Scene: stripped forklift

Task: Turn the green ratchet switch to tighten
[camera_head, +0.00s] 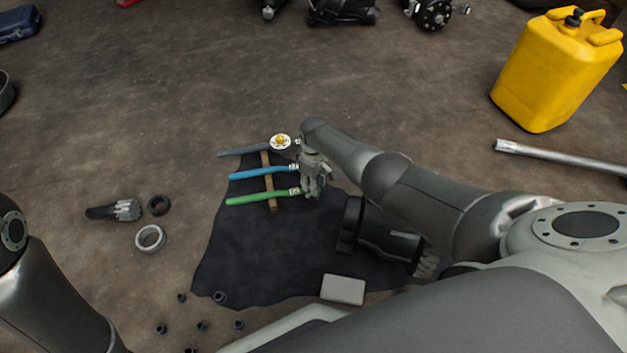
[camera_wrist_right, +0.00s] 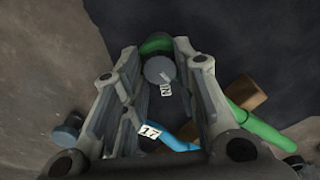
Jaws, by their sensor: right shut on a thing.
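The green ratchet (camera_head: 255,198) lies on a dark cloth, its head end under my right gripper (camera_head: 316,190). In the right wrist view, the fingers of my right gripper (camera_wrist_right: 158,62) stand on both sides of a round grey head (camera_wrist_right: 159,70) with a green part (camera_wrist_right: 156,44) beyond it. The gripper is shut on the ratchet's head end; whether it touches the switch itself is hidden. A green handle (camera_wrist_right: 262,130) shows to the right of the fingers. My left gripper is not in view; only my left arm shows.
A blue ratchet (camera_head: 258,172) and a grey wrench with a dial (camera_head: 281,142) lie beside the green one, across a wooden strip (camera_head: 269,187). A dark tool (camera_head: 385,240) and a pale box (camera_head: 343,289) lie nearer. A yellow canister (camera_head: 555,75) stands back right.

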